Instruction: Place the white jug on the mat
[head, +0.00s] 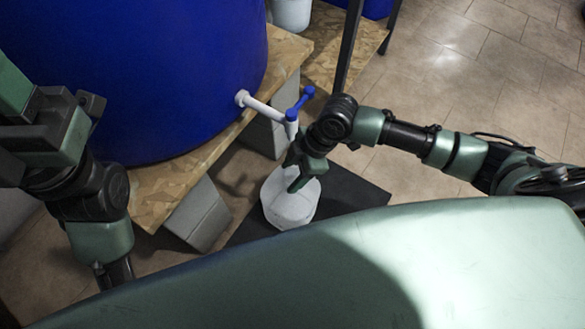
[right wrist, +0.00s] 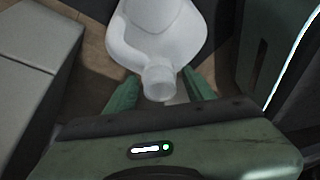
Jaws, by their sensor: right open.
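The white jug (head: 288,203) stands upright below the tap in the head view, over the left part of the dark mat (head: 350,192). Whether its base rests fully on the mat is hard to tell. My right gripper (head: 302,178) is open at the jug's top, pointing down. In the right wrist view the jug (right wrist: 158,35) shows its neck and round mouth between the two green fingertips (right wrist: 160,93), with small gaps on both sides. My left arm shows at the left of the head view, but I cannot make out its gripper.
A big blue drum (head: 170,70) stands on a wooden board (head: 285,55) over grey blocks (head: 198,215). Its white tap with a blue handle (head: 300,103) juts out close to my right wrist. A dark post (head: 349,45) rises behind. Tiled floor (head: 450,75) is free at the right.

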